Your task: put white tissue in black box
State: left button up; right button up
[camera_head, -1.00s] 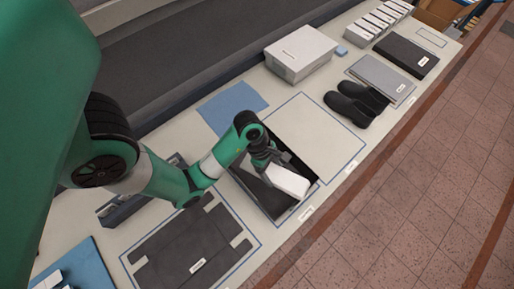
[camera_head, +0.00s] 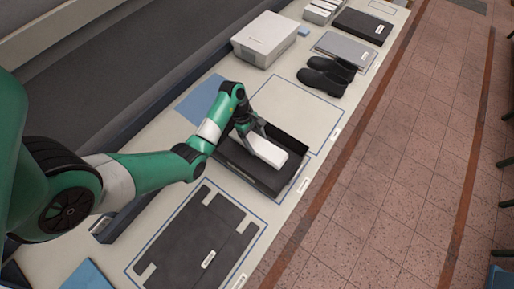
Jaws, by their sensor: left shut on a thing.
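The white tissue (camera_head: 266,150) is a white block held by my left gripper (camera_head: 251,130), which is shut on it. The open black box (camera_head: 284,181) lies on the table below, and the tissue is over or within its opening. I cannot tell whether the tissue touches the box floor. My left arm comes in from the left and hides part of the box's far left side. My right gripper is not in view.
A flat black panel (camera_head: 188,243) lies in front of the box. A blue sheet (camera_head: 196,103) lies behind it. Black shoes (camera_head: 328,76), a white carton (camera_head: 265,39) and a grey box (camera_head: 346,47) stand farther back. An outlined table area (camera_head: 300,110) beyond the box is clear.

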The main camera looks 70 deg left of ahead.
aim_at(256, 147)
pick_arm(q)
notch_tip(256, 147, down, 4)
jog(key=shift+f+b, duration=0.25)
jog(key=shift+b, duration=0.25)
jog(key=shift+f+b, duration=0.65)
jog(key=shift+f, duration=1.1)
jog(key=shift+f, duration=0.15)
jog(key=o, duration=1.3)
jog(key=shift+c, duration=0.2)
jog(key=shift+s+r, duration=0.1)
jog(key=shift+r, duration=0.35)
jog(key=p+v, duration=0.3)
jog(key=v, duration=0.8)
jog(key=shift+s+a+r, duration=0.1)
jog(key=shift+a+r, duration=0.1)
